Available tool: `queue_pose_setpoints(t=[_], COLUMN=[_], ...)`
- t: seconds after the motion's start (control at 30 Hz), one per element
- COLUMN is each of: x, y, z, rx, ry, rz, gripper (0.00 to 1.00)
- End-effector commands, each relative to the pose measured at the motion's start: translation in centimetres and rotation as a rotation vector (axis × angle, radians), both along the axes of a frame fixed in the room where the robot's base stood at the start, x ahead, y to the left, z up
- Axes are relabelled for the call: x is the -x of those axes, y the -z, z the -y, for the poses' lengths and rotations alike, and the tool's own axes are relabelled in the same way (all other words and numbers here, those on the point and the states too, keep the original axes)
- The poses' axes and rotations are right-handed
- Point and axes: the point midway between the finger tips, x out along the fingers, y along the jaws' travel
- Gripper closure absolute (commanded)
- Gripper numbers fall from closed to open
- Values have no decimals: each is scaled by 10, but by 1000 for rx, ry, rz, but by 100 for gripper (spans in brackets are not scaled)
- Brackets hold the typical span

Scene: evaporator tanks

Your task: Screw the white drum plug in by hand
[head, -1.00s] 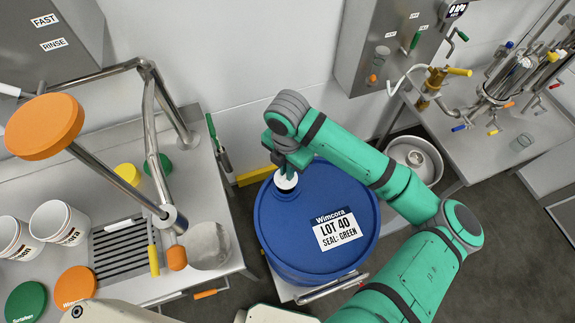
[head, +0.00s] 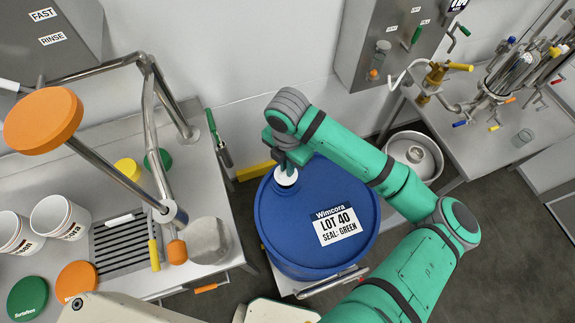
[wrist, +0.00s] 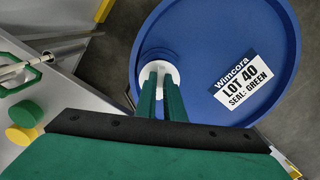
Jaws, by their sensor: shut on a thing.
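The blue drum (head: 275,222) stands on a low platform, with a label reading LOT 40, SEAL: GREEN on its top. The white drum plug (head: 286,178) is at the drum's back left rim, and it also shows in the wrist view (wrist: 159,55). My gripper (head: 287,166) points down and is shut on the plug. In the wrist view both green fingers (wrist: 161,80) come together over the plug's middle. The plug sits at the opening in the drum top; the thread is hidden, so I cannot tell how deep it is.
A steel sink bench (head: 215,170) with cups, lids and a bent pipe is at the left. A grey panel (head: 385,40) with small valves is on the back wall. A bench with glassware (head: 520,75) is at the right.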

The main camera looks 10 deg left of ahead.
Motion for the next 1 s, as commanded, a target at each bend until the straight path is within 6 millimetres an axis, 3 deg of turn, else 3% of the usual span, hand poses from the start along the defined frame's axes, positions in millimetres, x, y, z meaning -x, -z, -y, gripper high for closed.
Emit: queue_pose_setpoints(t=[1.0], x=[0], y=[17], z=[0], rx=[0], ry=[1], rz=[-1], gripper=[100])
